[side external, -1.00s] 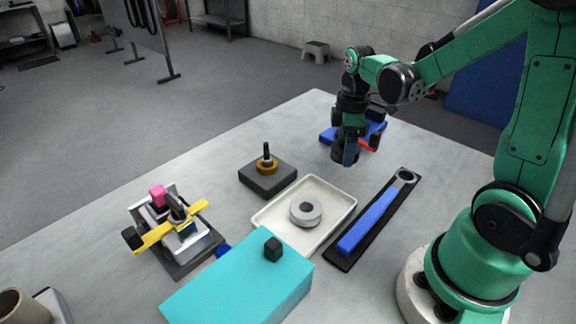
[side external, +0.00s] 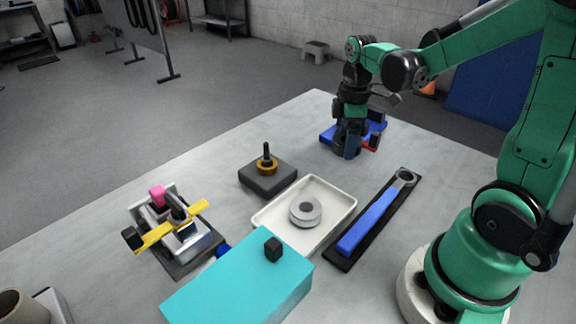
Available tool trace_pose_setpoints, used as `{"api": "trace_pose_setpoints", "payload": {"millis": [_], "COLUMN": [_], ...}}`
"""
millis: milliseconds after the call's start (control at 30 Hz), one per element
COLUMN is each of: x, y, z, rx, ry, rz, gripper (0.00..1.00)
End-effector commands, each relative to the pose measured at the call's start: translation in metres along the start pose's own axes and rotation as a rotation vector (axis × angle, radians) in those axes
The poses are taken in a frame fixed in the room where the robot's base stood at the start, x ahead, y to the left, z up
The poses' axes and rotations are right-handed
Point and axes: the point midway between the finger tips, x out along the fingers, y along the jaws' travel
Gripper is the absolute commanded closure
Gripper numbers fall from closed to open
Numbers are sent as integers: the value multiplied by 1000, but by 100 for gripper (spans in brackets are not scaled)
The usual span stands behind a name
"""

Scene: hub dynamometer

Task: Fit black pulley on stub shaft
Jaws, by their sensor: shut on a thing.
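The stub shaft (side external: 266,150) stands upright on a dark square block (side external: 267,178), with a brass-coloured collar (side external: 267,166) around its base. No pulley sits on the shaft. My gripper (side external: 361,146) is at the back right of the table, pointing down, well apart from the shaft. It is shut on a dark round part, apparently the black pulley (side external: 341,146), which is partly hidden by the fingers. A blue stand (side external: 327,134) is close behind the gripper; I cannot tell if the pulley touches it.
A cream tray (side external: 341,190) holds a grey ring (side external: 305,209). A blue-handled wrench (side external: 368,222) lies on a black mat to its right. A turquoise box (side external: 237,284) with a black knob is in front. A clamp fixture with a yellow bar (side external: 172,227) stands left.

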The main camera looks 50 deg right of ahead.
Motion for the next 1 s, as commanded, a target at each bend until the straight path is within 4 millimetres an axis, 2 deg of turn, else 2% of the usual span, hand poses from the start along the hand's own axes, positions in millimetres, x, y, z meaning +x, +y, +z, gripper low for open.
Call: {"api": "trace_pose_setpoints", "payload": {"millis": [167,267,500,633,800,1000], "x": [-1,-5,-25,-32,-32,-14], "y": [1,5,6,-2,-7,-7], "z": [-3,-20,-105,-139,-156,-156], "rx": [-8,-54,-273,-359,-402,-402], "ry": [0,0,0,0,0,0], "rz": [0,0,0,0,0,0], "gripper": [70,70,70,70,70,70]}}
